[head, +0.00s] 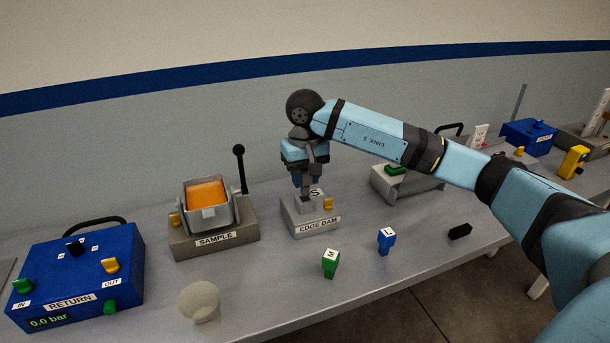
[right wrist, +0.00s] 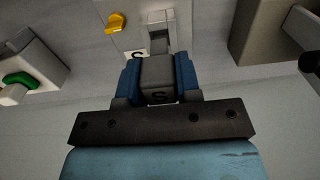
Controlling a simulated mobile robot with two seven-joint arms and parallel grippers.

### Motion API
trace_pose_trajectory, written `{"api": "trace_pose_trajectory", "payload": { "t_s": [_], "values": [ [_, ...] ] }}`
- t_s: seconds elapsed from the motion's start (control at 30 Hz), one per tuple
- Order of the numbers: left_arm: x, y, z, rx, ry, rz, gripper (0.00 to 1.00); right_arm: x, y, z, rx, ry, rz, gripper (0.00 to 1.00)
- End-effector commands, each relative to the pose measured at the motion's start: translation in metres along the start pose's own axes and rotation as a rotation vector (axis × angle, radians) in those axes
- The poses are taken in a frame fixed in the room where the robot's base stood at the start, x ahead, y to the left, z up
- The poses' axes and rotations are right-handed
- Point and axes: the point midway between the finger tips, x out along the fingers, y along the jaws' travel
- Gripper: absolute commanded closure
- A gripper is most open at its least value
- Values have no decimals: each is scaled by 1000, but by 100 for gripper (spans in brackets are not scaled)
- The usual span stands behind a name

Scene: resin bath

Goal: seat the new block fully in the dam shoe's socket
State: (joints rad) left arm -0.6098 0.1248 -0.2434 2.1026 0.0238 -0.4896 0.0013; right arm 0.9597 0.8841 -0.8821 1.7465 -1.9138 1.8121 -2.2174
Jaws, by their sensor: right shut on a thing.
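My right gripper (head: 306,181) is over the edge dam fixture (head: 303,228), with its fingers pointing down. In the right wrist view, its blue fingers (right wrist: 158,78) are shut on a grey block (right wrist: 157,72) marked S. Just beyond the block's end is a pale metal piece with a rectangular opening (right wrist: 160,32), apparently the dam shoe and its socket. The block seems lined up with it, but I cannot tell whether its tip has entered. An S label (head: 316,193) sits on the fixture beside the gripper. My left gripper is not in view.
A green M block (head: 330,262), a blue L block (head: 386,238) and a black block (head: 460,231) stand or lie in front.

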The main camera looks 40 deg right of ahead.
Motion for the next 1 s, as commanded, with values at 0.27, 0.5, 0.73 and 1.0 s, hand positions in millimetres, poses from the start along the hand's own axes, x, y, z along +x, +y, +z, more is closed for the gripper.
{"api": "trace_pose_trajectory", "payload": {
  "t_s": [0.27,0.5,0.73,1.0],
  "values": [
    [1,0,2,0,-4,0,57,0,0,0,0,0,0,91],
    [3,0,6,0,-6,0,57,0,0,0,-1,0,0,91],
    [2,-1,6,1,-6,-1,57,0,0,0,0,0,0,91],
    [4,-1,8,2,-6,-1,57,0,0,0,0,0,0,91]
  ]
}}
